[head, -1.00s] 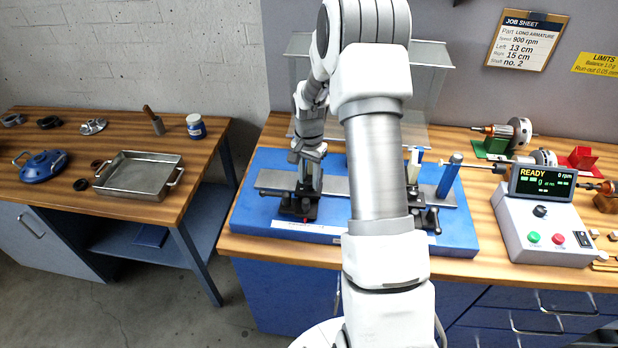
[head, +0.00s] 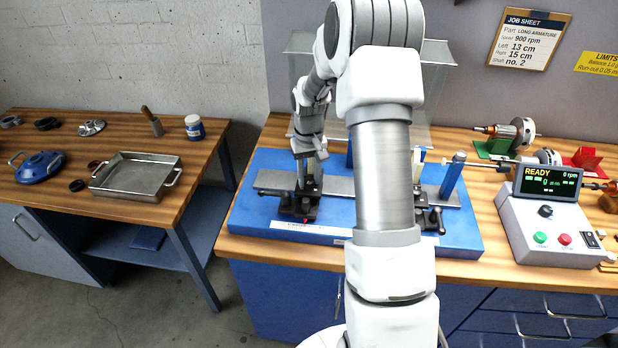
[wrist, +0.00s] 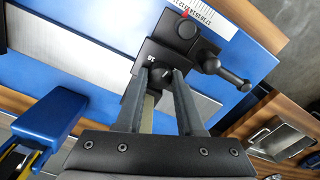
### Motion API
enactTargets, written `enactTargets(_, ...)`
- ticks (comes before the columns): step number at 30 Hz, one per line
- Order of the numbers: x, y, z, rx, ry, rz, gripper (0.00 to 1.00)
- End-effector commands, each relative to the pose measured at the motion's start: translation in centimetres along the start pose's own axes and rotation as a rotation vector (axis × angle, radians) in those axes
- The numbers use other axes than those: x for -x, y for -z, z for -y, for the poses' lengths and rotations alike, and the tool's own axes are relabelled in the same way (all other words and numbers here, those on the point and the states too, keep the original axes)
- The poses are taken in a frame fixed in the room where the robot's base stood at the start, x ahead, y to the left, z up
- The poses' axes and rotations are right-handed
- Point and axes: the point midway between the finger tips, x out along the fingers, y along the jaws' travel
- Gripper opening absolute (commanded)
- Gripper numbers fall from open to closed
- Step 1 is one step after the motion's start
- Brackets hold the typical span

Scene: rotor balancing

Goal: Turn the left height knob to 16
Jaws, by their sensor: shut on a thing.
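The left support (head: 298,205) is a black block on the grey rail of the blue balancing machine. In the wrist view its black body (wrist: 150,52) carries a small dark height knob (wrist: 161,73) on top. My gripper (wrist: 164,76) comes down over it, with its two fingers shut on the knob. The fingers hide most of the knob, and I cannot read a height value. My gripper also shows in the head view (head: 309,157), above the left support. A white ruler strip (wrist: 208,18) with a red pointer (wrist: 184,12) lies beside the block.
A black clamp lever (wrist: 228,73) sticks out beside the gripped block. The right support (head: 430,218) and a blue post (head: 452,177) stand along the rail, partly behind my arm. The control box (head: 545,225) reads READY, 0 rpm. The job sheet (head: 527,40) lists left 13 cm, right 15 cm.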

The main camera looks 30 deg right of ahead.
Motion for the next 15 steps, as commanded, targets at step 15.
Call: enactTargets(15, 0.11, 0.06, 0.00, 0.119, -0.001, -0.002, 0.00)
